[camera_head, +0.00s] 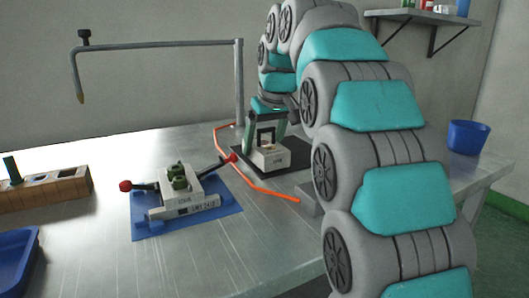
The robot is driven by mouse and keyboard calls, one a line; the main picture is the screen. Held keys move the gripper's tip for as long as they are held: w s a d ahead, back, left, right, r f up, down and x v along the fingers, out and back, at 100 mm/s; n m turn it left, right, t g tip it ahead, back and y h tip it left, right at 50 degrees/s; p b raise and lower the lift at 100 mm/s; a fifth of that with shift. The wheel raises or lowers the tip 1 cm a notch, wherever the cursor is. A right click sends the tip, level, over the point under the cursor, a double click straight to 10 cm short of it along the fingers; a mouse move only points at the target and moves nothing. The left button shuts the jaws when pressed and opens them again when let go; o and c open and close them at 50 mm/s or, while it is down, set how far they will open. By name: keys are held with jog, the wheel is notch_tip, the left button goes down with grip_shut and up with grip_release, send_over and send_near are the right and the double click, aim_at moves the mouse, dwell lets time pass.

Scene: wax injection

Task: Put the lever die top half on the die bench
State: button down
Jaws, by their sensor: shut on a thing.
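My gripper (268,135) points down at the back middle of the table, with its fingers shut on a pale grey block. This block, which looks like the lever die top half (271,158), is at the dark mat and seems to rest on it or just above it. The rest of the lever die (183,205) sits on a blue mat (155,229) to the front left. It has two dark levers with red knobs (125,186) and a green piece (178,177) on top. Which surface is the die bench cannot be told for sure.
An orange hose (262,189) runs on the table beside the dark mat (240,164). A metal post (239,85) with an overhead arm stands behind. A wooden block (60,190) and a blue tray (15,260) are at left, a blue cup (467,137) at right. The front table is clear.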

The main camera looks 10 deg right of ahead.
jog(key=shift+f, duration=0.2)
jog(key=shift+f, duration=0.1)
grip_release()
